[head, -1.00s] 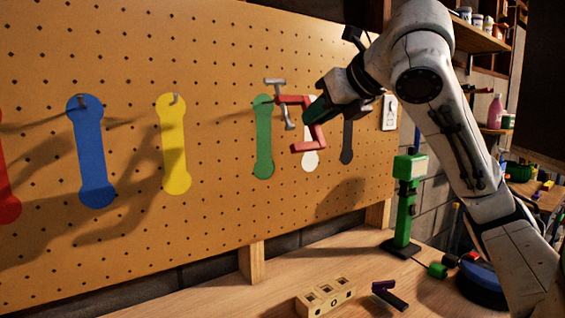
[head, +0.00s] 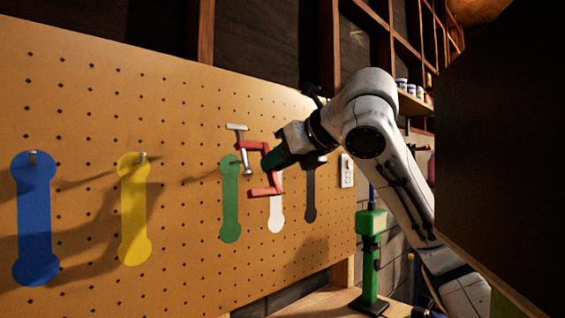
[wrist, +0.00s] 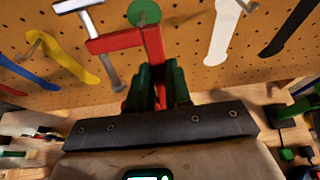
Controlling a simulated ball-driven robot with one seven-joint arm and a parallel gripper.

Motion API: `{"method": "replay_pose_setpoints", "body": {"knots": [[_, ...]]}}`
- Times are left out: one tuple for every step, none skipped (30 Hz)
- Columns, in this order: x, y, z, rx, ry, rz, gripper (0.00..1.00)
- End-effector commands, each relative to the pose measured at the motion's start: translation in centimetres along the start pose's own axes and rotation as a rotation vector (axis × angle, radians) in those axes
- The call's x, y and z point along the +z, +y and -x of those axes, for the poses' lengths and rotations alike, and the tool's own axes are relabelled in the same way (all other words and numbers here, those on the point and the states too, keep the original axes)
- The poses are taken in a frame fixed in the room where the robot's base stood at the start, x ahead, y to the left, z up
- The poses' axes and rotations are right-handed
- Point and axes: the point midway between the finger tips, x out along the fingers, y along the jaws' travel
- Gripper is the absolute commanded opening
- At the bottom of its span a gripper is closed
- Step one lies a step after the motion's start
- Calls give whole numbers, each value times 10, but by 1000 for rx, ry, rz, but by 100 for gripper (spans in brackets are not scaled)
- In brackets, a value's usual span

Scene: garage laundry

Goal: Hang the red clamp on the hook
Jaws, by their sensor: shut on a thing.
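The red clamp (head: 266,190), with a grey metal screw and bar, is held in front of the pegboard (head: 100,110). My gripper (head: 272,160), with green fingers, is shut on its red frame. In the wrist view, the clamp (wrist: 122,40) reaches up and left from my gripper (wrist: 158,88), over the green outline (wrist: 144,12). Metal hooks show at the tops of the blue outline (head: 34,220) and yellow outline (head: 133,210). I cannot tell whether the clamp touches the board.
A white outline (head: 276,215) and a black outline (head: 310,195) are to the right on the board. A green stand (head: 370,250) rises from the bench at lower right. A large dark panel (head: 505,150) fills the right side.

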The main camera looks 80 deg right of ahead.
Motion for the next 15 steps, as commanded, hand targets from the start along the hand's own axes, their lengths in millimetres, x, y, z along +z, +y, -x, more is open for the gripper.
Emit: {"method": "replay_pose_setpoints", "body": {"knots": [[1,0,-3,0,-1,-1,0],[2,0,-4,0,-1,-1,0],[2,0,-6,1,-1,0,0],[3,0,-8,1,-1,0,0],[3,0,-10,1,-1,0,0],[4,0,-12,1,-1,0,0],[4,0,-13,0,-1,0,0],[5,0,-15,0,-1,0,0],[6,0,-17,0,-1,-1,0],[6,0,-18,1,-1,-1,0],[7,0,-20,1,-1,-1,0],[7,0,-22,1,0,-1,0],[8,0,-23,1,0,-1,0],[8,0,-25,1,0,-1,0],[9,0,-27,1,-1,-1,0]]}}
